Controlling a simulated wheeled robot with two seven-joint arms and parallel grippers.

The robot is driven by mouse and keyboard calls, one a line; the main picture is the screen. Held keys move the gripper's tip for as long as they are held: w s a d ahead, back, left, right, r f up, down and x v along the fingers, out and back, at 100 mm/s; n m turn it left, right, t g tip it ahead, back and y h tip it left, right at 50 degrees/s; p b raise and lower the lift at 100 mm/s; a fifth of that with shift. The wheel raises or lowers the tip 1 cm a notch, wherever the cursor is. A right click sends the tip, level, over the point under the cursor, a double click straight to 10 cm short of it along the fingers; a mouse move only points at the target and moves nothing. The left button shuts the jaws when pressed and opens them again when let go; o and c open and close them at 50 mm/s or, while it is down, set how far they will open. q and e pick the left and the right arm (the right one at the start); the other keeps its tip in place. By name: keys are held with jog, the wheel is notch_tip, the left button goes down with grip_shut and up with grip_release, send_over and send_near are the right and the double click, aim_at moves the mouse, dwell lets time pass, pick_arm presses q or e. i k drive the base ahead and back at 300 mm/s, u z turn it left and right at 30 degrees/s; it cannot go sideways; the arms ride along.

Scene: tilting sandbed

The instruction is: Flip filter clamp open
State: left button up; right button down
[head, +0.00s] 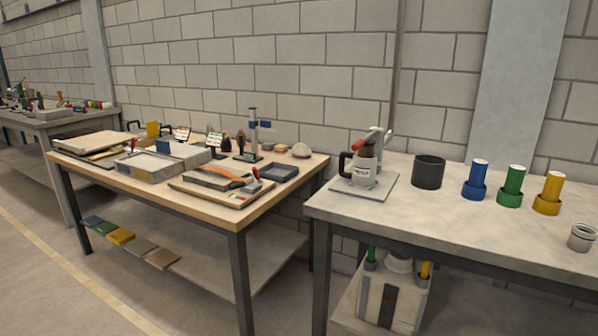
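On the grey right table, a small apparatus with a pale labelled vessel (363,174) stands on a grey base plate (378,190). It has a black loop handle at its left, a metal post behind and a red lever (360,147) near its top. This may be the filter clamp; the lever looks tilted, and I cannot tell whether it is latched. A smaller red-handled piece (253,184) sits at the front right of a board on the wooden table, too small to identify. Neither of my grippers is in view.
A dark cylinder (429,172) and blue (475,180), green (511,186) and yellow (549,192) cylinders stand right of the apparatus. The wooden table (222,222) holds trays and tools. A gap separates the tables. The grey table's front is clear.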

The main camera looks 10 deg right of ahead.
aim_at(366, 141)
jog(key=u, duration=0.2)
jog(key=k, duration=0.35)
jog(key=z, duration=0.8)
jog(key=i, duration=1.55)
jog(key=u, duration=0.4)
